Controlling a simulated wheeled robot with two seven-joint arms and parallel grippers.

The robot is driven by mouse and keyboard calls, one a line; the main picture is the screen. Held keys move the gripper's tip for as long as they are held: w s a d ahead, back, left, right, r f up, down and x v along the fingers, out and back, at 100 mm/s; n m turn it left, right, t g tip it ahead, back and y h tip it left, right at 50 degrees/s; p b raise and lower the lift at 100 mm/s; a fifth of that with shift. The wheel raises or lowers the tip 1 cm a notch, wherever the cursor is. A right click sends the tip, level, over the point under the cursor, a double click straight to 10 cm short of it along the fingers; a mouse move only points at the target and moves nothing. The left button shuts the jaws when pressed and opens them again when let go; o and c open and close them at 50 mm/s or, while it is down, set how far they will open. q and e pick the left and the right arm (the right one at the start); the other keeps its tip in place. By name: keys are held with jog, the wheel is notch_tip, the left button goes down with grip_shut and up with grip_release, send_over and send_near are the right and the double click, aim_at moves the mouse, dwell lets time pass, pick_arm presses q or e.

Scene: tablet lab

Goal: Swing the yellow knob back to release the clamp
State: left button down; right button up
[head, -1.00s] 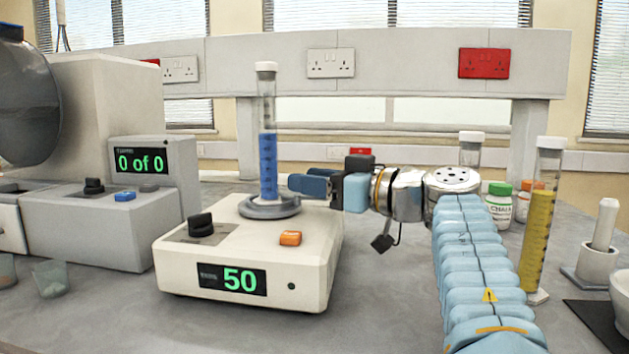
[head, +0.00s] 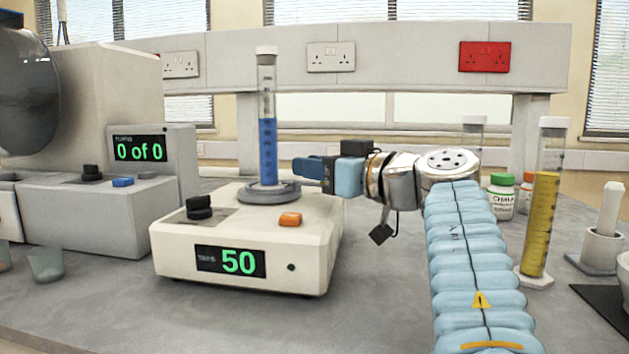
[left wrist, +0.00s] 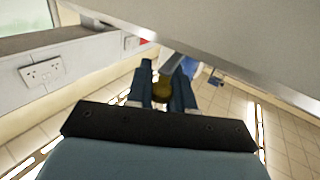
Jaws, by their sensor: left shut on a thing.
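A white tapping machine (head: 235,235) stands on the bench with a green "50" on its display. A measuring cylinder with blue contents (head: 267,150) stands upright in its round grey holder (head: 268,193). My left gripper (head: 308,168) is at the right side of the holder, level with its top. In the left wrist view my left gripper (left wrist: 162,88) is shut on the yellow knob (left wrist: 161,89), which shows between its fingers. The knob is hidden in the head view. I cannot tell the clamp's state. My right gripper is not in view.
A grey instrument (head: 100,215) reading "0 of 0" stands at left. At right are a cylinder with yellow contents (head: 541,225), a green-capped bottle (head: 502,195) and a mortar (head: 600,250). The bench in front of the machine is clear.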

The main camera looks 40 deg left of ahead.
pick_arm(q)
jog(key=t+b, duration=0.1)
jog(key=m+t+b, duration=0.2)
jog(key=shift+s+d+f+t+h, duration=0.2)
jog(key=shift+s+f+t+h, duration=0.1)
jog(key=m+t+b, duration=0.1)
jog(key=m+t+h+b, duration=0.1)
jog(key=t, duration=0.1)
jog(key=shift+s+r, duration=0.15)
jog(key=shift+s, duration=0.05)
jog(key=shift+s+r+m+t+h+b, duration=0.15)
jog(key=shift+m+t+h+b, duration=0.45)
jog(key=shift+m+t, duration=0.35)
jog(key=shift+d, duration=0.1)
jog(key=c, duration=1.1)
grip_release()
jog(key=shift+o, duration=0.2)
jog(key=shift+s, duration=0.15)
